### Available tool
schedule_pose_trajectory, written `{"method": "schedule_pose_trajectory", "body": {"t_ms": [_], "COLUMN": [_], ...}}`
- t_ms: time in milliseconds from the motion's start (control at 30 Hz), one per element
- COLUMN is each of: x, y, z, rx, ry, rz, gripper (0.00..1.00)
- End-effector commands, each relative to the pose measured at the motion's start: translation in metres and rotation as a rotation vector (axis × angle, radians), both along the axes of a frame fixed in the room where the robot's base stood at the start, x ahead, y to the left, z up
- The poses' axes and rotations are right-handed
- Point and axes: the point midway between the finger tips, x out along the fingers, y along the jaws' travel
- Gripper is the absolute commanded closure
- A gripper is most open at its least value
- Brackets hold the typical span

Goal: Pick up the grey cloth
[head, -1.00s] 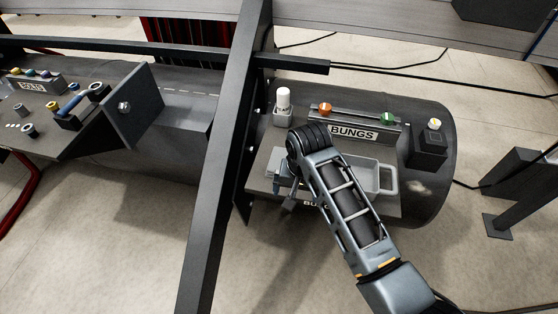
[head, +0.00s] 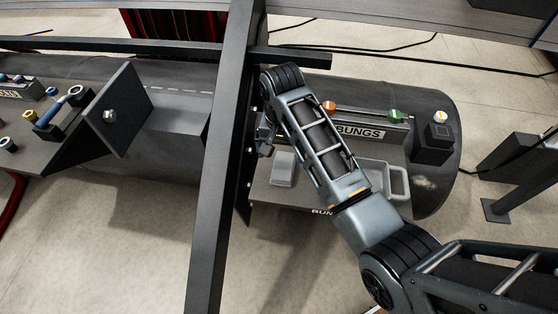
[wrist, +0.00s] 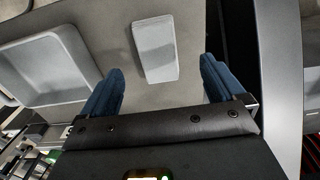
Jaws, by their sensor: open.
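The grey cloth (head: 283,168) appears as a light grey folded block lying flat on the dark shelf, left of the grey tray. In the wrist view the cloth (wrist: 154,48) lies ahead of my gripper, between the lines of the two fingers. My gripper (wrist: 160,84) has its two blue fingers spread wide with nothing between them. In the head view the gripper (head: 267,138) is partly hidden by my arm, beside the dark upright beam and up-left of the cloth.
A grey tray (wrist: 88,72) with a handle stands close to the cloth; it also shows in the head view (head: 403,181). A BUNGS rack (head: 372,133) with orange and green bungs is behind. A dark diagonal beam (head: 222,165) stands close on the left.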

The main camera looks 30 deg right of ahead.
Motion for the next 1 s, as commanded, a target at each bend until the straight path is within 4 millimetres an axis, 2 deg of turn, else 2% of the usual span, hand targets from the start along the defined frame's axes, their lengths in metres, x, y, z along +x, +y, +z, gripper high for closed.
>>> {"method": "schedule_pose_trajectory", "body": {"t_ms": [600,867,1000], "x": [-0.002,-0.001,-0.001], "y": [-0.005,-0.005,-0.005], "z": [-0.070,-0.073,-0.073], "rx": [0.000,0.000,0.000], "ry": [0.001,-0.001,-0.001], "rz": [0.000,0.000,0.000], "gripper": [0.04,0.04,0.17]}}
